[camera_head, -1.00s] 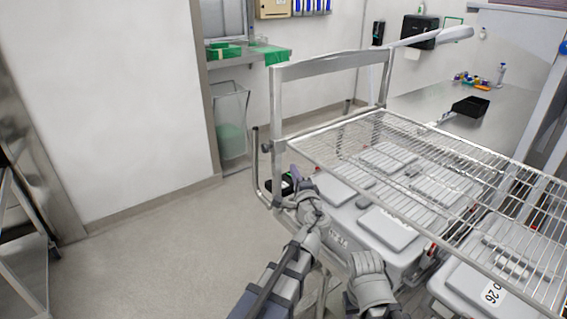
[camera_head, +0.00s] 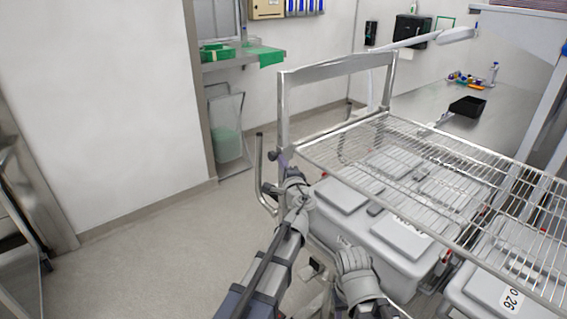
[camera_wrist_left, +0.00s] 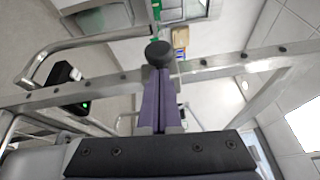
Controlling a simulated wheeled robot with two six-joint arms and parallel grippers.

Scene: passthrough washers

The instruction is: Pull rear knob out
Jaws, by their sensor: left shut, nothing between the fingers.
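The rear knob (camera_head: 272,155) is a small black round knob on the upright post at the near left end of the metal rack. In the left wrist view the dark knob (camera_wrist_left: 159,53) sits straight ahead at the tips of my fingers. My left gripper (camera_head: 286,160) is beside the post, just right of the knob. In the left wrist view its purple fingers (camera_wrist_left: 160,95) are together with nothing between them. The knob is in front of the tips, not between them; I cannot tell whether they touch it.
The rack's wire shelf (camera_head: 400,150) spreads to the right above several lidded grey bins (camera_head: 400,237). A bent metal handle (camera_head: 259,170) stands left of the post. A black box with a green light (camera_wrist_left: 68,85) shows in the wrist view.

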